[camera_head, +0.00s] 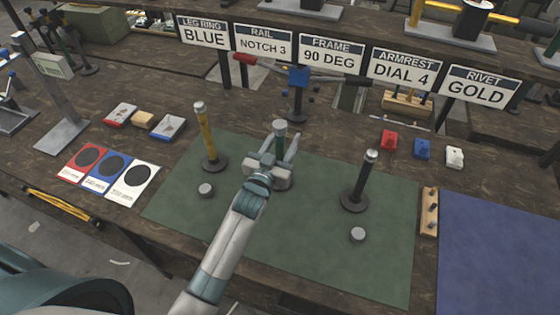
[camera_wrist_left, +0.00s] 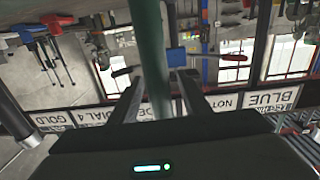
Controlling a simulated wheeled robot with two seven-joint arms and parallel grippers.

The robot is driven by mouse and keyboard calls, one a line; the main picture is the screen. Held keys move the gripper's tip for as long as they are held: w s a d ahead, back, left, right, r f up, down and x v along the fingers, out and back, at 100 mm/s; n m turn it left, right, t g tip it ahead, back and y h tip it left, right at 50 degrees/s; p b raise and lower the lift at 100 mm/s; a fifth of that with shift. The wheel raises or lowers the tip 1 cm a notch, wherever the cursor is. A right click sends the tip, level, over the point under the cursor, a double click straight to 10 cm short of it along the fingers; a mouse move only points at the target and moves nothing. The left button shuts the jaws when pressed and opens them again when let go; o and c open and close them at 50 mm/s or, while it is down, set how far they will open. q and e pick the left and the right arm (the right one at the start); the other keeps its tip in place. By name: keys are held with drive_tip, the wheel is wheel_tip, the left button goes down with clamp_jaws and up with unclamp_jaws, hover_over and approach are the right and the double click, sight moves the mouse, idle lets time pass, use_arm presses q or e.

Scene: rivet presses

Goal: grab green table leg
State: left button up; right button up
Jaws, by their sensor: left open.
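The green table leg (camera_head: 280,131) stands upright on the green mat (camera_head: 325,265), between the yellow leg (camera_head: 208,135) and the black leg (camera_head: 364,180). My left gripper (camera_head: 279,147) is at the green leg, with its fingers spread to either side of it. The gripper hides the lower part of the leg. In the left wrist view the green leg (camera_wrist_left: 150,55) runs between the two open fingers (camera_wrist_left: 158,90). A gap shows beside it, and I cannot tell whether a finger touches it. My right gripper is in neither view.
Two grey discs lie on the mat, one near the yellow leg (camera_head: 206,190) and one at the right (camera_head: 358,235). A blue-topped tool (camera_head: 298,78) stands behind the green leg. A row of signs (camera_head: 332,58) stands farther back. A blue mat (camera_head: 500,250) at the right is clear.

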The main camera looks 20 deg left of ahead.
use_arm(q)
drive_tip(key=shift+w, duration=0.25)
drive_tip(key=shift+c, duration=0.6)
clamp_jaws()
drive_tip(key=shift+r, duration=0.1)
